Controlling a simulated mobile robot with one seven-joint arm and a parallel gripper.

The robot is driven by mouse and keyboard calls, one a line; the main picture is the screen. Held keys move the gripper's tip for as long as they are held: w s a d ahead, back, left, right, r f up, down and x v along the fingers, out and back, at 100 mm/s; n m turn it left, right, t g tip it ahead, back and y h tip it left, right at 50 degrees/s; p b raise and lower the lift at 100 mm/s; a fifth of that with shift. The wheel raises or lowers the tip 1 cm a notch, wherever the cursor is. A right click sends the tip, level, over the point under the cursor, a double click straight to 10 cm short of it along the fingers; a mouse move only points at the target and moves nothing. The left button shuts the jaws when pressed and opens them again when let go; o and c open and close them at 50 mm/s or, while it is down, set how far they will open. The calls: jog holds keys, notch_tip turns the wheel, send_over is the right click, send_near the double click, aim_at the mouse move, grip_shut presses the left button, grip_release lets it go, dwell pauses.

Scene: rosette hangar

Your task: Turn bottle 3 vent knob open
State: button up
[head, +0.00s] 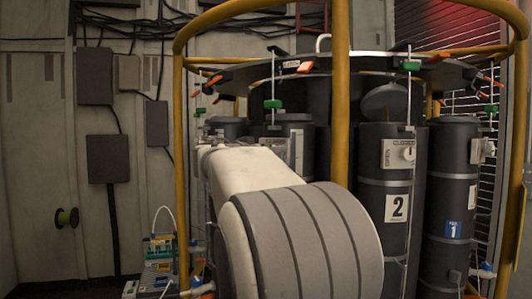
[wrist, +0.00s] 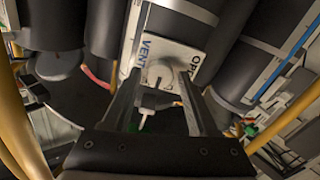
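In the wrist view a white vent plate (wrist: 180,50) with the words VENT and OPEN sits on a dark bottle (wrist: 178,20). A pale round vent knob (wrist: 160,75) is on the plate. My gripper (wrist: 160,72) has its two fingers apart, one on each side of the knob; contact cannot be made out. No bottle number shows there, so I cannot confirm that it is bottle 3. In the head view my pale arm hides the middle of the rack and my gripper. No label 3 is visible.
Bottle 2 (head: 374,240) and bottle 1 (head: 446,235) stand to the right of my arm in the head view. Yellow posts (head: 340,100) and a dark upper ring (head: 370,62) with green and orange clips frame the rack. A cable-filled case (head: 158,268) stands lower left.

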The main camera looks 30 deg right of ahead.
grip_shut()
jog(key=shift+f, duration=0.1)
jog(key=shift+n+b, duration=1.35)
jog(key=shift+n, duration=7.65)
jog(key=shift+o, duration=1.5)
grip_release()
